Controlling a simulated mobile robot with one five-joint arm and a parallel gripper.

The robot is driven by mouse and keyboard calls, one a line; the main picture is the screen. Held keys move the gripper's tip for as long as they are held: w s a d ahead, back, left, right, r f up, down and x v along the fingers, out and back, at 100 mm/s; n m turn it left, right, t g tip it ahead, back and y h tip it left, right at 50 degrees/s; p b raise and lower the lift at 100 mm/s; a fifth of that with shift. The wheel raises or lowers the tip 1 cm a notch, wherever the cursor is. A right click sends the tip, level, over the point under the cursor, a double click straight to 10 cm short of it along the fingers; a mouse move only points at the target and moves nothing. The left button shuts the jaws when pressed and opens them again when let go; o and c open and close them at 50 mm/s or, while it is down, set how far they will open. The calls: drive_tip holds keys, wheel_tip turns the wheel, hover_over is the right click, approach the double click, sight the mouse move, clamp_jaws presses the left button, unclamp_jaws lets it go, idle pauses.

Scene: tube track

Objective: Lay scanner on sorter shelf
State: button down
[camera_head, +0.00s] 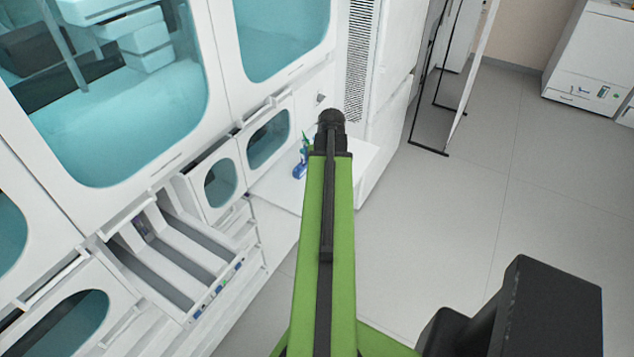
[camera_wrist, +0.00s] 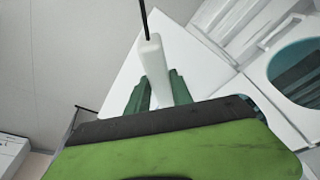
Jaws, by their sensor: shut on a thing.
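The scanner (camera_wrist: 152,70), a white rounded handle with a thin black cable or rod rising from its end, shows in the wrist view. My gripper (camera_wrist: 159,88) has its green fingers on both sides of it and is shut on it. The scanner's lower part is hidden behind my wrist. The sorter shelf (camera_head: 275,189) is a white ledge beside the cabinet in the head view, partly behind my green arm. Its white surface also shows behind the scanner in the wrist view (camera_wrist: 118,78). I cannot tell whether the scanner touches the shelf.
The white machine with teal windows (camera_head: 215,60) fills the left, with an open tray of channels (camera_head: 185,255) below. Grey floor (camera_head: 470,220) on the right is largely clear.

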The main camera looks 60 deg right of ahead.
drive_tip(key=w+d+f+n+t+b, duration=0.1)
drive_tip(key=f+n+b, duration=0.2)
drive_tip(key=f+b, duration=0.2)
drive_tip(key=w+d+f+n+y+b, duration=0.1)
drive_tip(key=w+d+f+n+b, duration=0.1)
drive_tip(key=f+b, duration=0.4)
drive_tip(key=w+d+f+n+t+y+b, duration=0.1)
drive_tip(key=f+n+b, duration=0.2)
drive_tip(key=f+b, duration=0.2)
drive_tip(key=shift+w+d+f+n+t+b, duration=0.15)
drive_tip(key=shift+w+f+n+t+b, duration=0.1)
drive_tip(key=shift+w+n+t+b, duration=0.15)
drive_tip(key=shift+s+f, duration=0.1)
drive_tip(key=shift+f, duration=0.05)
drive_tip(key=shift+f+b, duration=0.4)
drive_tip(key=shift+b, duration=0.25)
drive_tip(key=c, duration=1.1)
unclamp_jaws()
drive_tip(key=shift+o, duration=0.2)
